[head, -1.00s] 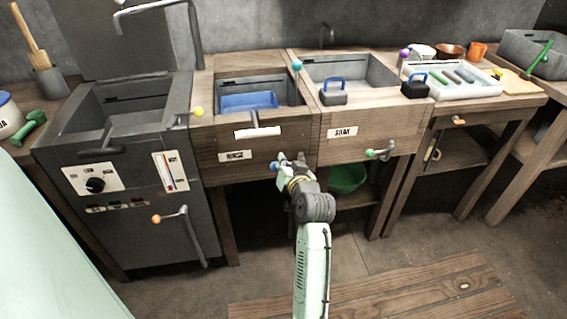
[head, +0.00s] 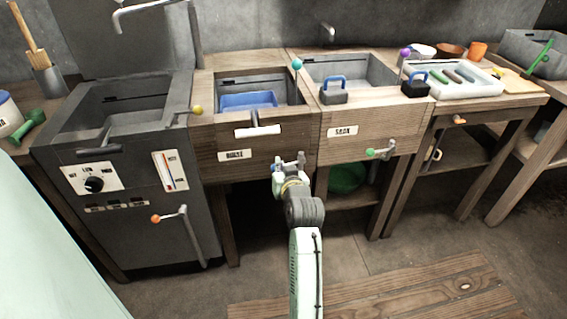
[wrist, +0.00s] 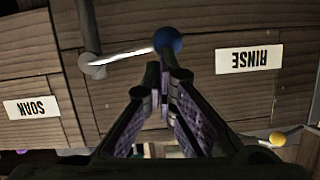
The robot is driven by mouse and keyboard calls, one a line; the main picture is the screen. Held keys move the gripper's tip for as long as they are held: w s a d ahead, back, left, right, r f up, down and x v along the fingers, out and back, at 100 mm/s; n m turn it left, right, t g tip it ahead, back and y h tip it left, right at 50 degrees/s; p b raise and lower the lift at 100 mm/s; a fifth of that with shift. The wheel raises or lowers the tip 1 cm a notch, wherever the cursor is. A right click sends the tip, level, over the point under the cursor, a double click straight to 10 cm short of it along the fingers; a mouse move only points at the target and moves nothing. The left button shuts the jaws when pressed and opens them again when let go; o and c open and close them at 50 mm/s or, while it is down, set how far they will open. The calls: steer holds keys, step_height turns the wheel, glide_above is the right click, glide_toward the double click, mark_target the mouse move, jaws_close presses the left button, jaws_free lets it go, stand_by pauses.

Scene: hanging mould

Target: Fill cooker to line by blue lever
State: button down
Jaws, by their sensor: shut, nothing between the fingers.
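The cooker (head: 60,143) is the dark grey unit at the left, with an open basin on top. A white level gauge (head: 170,171) with a red column is on its front. The blue-knobbed lever (head: 275,166) is on the wooden front of the rinse basin; in the wrist view its blue ball (wrist: 167,40) tops a metal rod from a pivot. My gripper (head: 278,176) is at this lever. In the wrist view my gripper (wrist: 160,78) is shut and empty, its tips just short of the ball; whether they touch I cannot tell.
A spout (head: 135,12) hangs above the cooker. Other levers have yellow (head: 198,109), orange (head: 156,219), green (head: 370,153) and teal (head: 297,64) knobs. A blue tray (head: 248,101) sits in the rinse basin.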

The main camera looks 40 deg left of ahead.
step_height(320, 180, down, 9)
steer(key=w+d+n+t+h+b, duration=0.2)
steer(key=n+t+b, duration=0.2)
steer(key=n, duration=0.7)
steer(key=shift+w+d+r+t+b, duration=0.2)
steer(key=shift+w+t+b, duration=0.15)
steer(key=shift+b, duration=0.4)
steer(key=shift+w+f, duration=0.1)
steer(key=shift+f, duration=0.05)
